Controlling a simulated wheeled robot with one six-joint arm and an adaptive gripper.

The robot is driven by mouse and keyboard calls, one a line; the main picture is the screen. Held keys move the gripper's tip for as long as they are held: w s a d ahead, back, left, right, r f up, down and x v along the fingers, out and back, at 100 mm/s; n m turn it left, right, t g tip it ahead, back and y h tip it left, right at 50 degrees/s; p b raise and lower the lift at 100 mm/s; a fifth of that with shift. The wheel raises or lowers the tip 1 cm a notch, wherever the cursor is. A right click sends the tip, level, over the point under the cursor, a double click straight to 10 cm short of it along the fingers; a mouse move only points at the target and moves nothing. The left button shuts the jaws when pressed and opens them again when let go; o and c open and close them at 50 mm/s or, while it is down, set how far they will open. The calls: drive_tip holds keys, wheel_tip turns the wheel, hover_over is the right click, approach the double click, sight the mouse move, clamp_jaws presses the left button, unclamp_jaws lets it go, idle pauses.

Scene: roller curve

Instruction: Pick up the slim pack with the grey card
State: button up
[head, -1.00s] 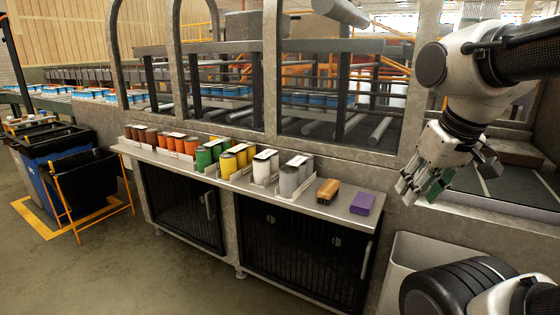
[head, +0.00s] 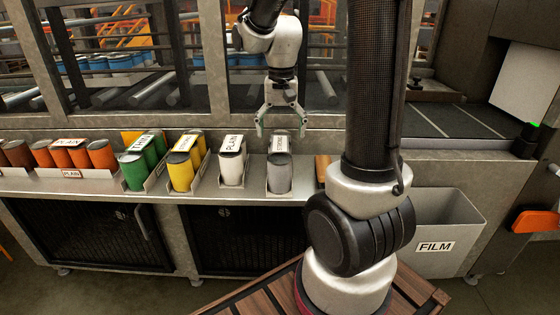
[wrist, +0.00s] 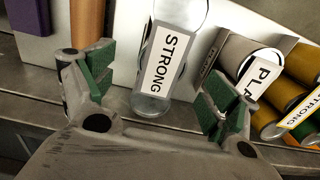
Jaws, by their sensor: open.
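The grey pack (head: 280,175) stands on the steel shelf, in the head view left of my arm. Its silver-grey cans carry a white label with a dark word. In the wrist view the pack (wrist: 152,106) lies between my two fingers, and its label reads STRONG. My gripper (head: 281,127) is open, pointing down above this pack, with green finger pads. In the wrist view the gripper (wrist: 157,75) shows a finger on each side of the cans, with nothing held. I cannot tell whether the pads touch them.
A white pack (head: 231,165) labelled PLAIN stands close on the left. Yellow (head: 181,168), green (head: 134,170) and orange packs (head: 72,155) follow. A brown block (wrist: 91,22) and a purple block (wrist: 30,15) lie on the other side. A FILM bin (head: 448,235) stands right.

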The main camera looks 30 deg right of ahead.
sight(280, 144)
wheel_tip(280, 144, down, 6)
drive_tip(key=shift+w+a+f, duration=0.1)
drive_tip(key=shift+w+a, duration=0.05)
drive_tip(key=c, duration=2)
